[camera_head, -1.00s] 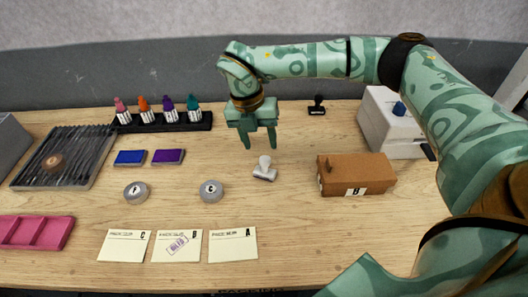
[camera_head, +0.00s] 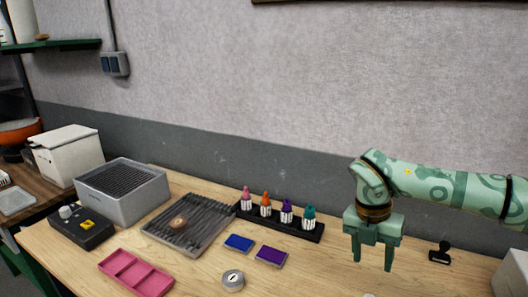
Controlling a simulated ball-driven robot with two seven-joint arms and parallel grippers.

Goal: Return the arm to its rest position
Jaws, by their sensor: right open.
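My right gripper (camera_head: 373,254) is at the right of the head view, at the end of my green patterned arm. Its two fingers point down, apart, with nothing between them. It hangs over the wooden table, to the right of the black rack of ink bottles (camera_head: 286,216) and left of a black stamp (camera_head: 440,252). My left gripper is not in view.
On the table (camera_head: 200,265) are a blue ink pad (camera_head: 239,243), a purple ink pad (camera_head: 271,256), a round grey tin (camera_head: 233,280), a slatted tray (camera_head: 207,220) and a pink tray (camera_head: 160,281). A grey box (camera_head: 124,190) and a black device (camera_head: 80,228) stand at the left.

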